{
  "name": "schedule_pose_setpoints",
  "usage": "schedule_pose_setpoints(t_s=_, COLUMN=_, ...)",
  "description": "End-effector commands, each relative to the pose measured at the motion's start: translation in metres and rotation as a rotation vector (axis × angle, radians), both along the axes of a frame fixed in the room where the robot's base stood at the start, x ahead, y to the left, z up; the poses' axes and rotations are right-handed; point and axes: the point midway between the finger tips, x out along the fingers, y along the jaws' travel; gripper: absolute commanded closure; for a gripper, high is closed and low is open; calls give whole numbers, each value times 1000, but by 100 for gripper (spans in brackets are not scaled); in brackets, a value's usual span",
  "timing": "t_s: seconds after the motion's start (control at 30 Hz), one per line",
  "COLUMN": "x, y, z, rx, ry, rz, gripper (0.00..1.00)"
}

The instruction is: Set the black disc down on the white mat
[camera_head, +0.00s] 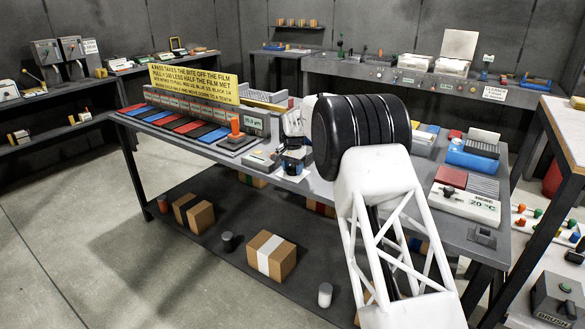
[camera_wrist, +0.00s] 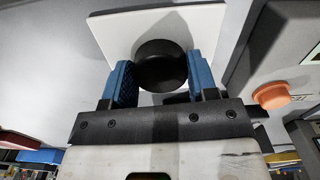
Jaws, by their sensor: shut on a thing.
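The black disc (camera_wrist: 161,66) is between the blue fingers of my gripper (camera_wrist: 161,80) in the wrist view. My gripper is shut on it, one finger on each side. The white mat (camera_wrist: 115,32) is a pale square beyond the disc. The disc and fingers overlap its lower middle part, and a grey shadow lies across it. I cannot tell whether the disc touches the mat or is held above it. In the head view my gripper (camera_head: 294,158) is low over the table, partly behind my arm.
An orange knob (camera_wrist: 270,96) on a grey unit is close to the right of my gripper. In the head view, a row of red, blue and black plates (camera_head: 185,125) and a yellow sign (camera_head: 195,84) stand to the left on the grey table (camera_head: 310,187).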

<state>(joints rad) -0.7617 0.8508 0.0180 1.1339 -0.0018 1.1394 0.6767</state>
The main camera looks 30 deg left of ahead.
Motion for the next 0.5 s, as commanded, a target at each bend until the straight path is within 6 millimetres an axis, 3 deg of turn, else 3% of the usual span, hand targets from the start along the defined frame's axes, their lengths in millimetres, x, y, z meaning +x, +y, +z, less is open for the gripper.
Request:
schedule_pose_setpoints(t_s=0.03, x=0, y=0, z=0, rx=1, ry=-1, rz=0, gripper=44)
schedule_pose_setpoints(t_s=0.2, x=0, y=0, z=0, rx=0, ry=0, rz=0, gripper=18)
schedule_pose_setpoints(t_s=0.5, x=0, y=0, z=0, rx=0, ry=0, rz=0, gripper=17)
